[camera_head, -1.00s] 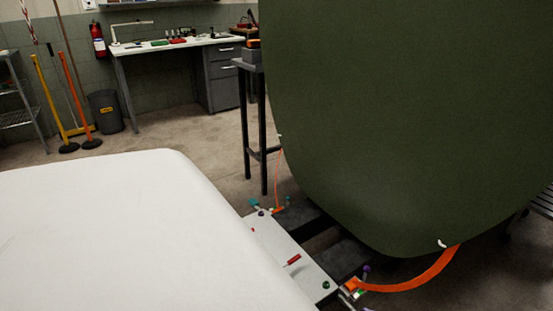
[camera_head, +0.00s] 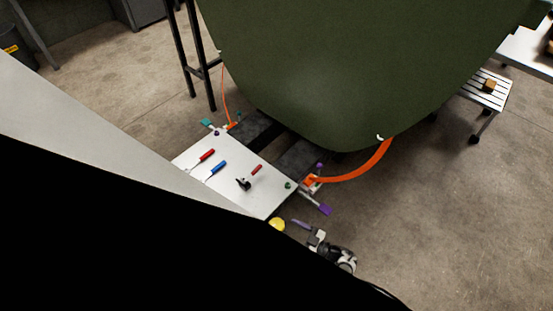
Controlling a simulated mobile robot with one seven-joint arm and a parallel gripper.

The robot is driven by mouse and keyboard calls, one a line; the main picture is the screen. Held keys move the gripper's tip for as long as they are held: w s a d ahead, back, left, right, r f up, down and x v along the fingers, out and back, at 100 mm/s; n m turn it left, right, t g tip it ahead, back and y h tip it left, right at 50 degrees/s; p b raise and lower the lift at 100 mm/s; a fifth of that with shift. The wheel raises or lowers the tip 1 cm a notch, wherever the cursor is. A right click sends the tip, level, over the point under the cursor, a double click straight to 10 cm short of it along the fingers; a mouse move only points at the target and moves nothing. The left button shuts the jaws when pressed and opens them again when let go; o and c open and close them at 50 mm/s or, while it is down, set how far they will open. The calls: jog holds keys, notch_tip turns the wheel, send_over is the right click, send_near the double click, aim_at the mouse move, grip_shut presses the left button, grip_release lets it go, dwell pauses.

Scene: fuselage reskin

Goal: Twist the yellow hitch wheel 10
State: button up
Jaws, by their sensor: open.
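A yellow round part (camera_head: 277,225), which looks like the hitch wheel, shows at the near corner of the white panel. The black and white shape right of it appears to be my gripper (camera_head: 317,238), seen small at the dark edge of the view. It is to the right of the yellow wheel and a little lower, apart from it. It is open, and I see nothing held in it. The lower part of the wheel is cut off by the large dark shape in front, and no number is legible on it.
The white panel (camera_head: 228,186) carries red and blue handled tools. Purple levers (camera_head: 319,205) and an orange strap (camera_head: 358,175) lie near its right corner. The large green fuselage skin (camera_head: 340,70) stands behind. The floor at right is clear, with a step stool (camera_head: 486,90) beyond.

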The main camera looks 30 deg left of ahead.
jog(key=a, duration=0.6)
jog(key=shift+s+a, duration=0.15)
jog(key=shift+a, duration=0.15)
jog(key=c, duration=1)
jog(key=shift+o, duration=0.2)
jog(key=shift+f+g+b, duration=0.1)
jog(key=shift+g+b, duration=0.2)
jog(key=shift+b, duration=0.25)
